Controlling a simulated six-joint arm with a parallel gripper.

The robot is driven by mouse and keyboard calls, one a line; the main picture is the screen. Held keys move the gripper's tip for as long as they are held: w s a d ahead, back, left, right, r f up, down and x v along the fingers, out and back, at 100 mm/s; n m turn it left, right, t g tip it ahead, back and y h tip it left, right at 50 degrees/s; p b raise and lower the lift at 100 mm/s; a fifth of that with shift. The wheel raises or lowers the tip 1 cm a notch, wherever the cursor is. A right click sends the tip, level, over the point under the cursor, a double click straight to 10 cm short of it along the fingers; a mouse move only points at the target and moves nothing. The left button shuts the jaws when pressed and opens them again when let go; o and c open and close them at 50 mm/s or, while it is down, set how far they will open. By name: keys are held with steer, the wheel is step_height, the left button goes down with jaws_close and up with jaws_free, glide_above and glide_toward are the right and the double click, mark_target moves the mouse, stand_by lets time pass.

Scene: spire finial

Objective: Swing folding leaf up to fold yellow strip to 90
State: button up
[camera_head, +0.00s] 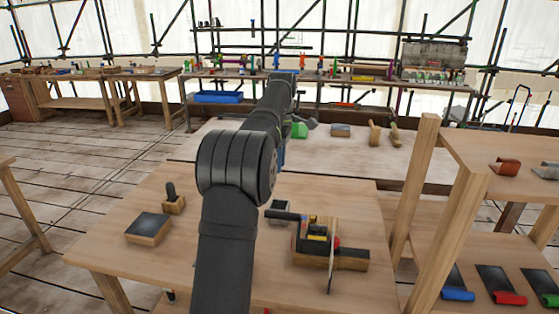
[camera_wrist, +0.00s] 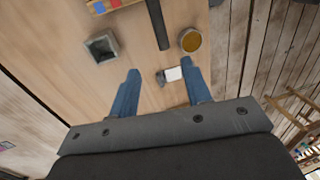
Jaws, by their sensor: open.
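A bench device (camera_head: 347,258) with a wooden base, black parts and small red and yellow pieces stands on the near table, right of my arm. A small yellow piece (camera_head: 316,238) shows on it; I cannot tell if it is the strip. I cannot make out the folding leaf or its angle. In the wrist view, my gripper (camera_wrist: 161,83) is open, its two blue fingers apart above a wooden surface. A small white and grey piece (camera_wrist: 172,75) shows between the fingertips, apparently not gripped. A dark bar (camera_wrist: 157,22) lies beyond.
A grey open box (camera_wrist: 102,46) and a round amber-topped piece (camera_wrist: 190,40) flank the bar. A dark-topped block (camera_head: 148,229) and a small wooden stand (camera_head: 173,203) sit at the table's left. A wooden rack (camera_head: 420,190) stands at right. The table's front left is clear.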

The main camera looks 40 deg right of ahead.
steer(key=shift+f+m, duration=0.1)
steer(key=shift+m, duration=0.2)
steer(key=c, duration=0.7)
steer(key=shift+d+f+m, duration=0.1)
steer(key=shift+f+m, duration=0.1)
steer(key=shift+m, duration=0.3)
jaws_close()
step_height(320, 180, down, 14)
steer(key=s+m+t+h, duration=0.1)
steer(key=m+t+h, duration=0.3)
steer(key=m, duration=1.2)
steer(key=shift+s+a+f, duration=0.15)
steer(key=shift+s+a, duration=0.1)
steer(key=shift+s, duration=0.05)
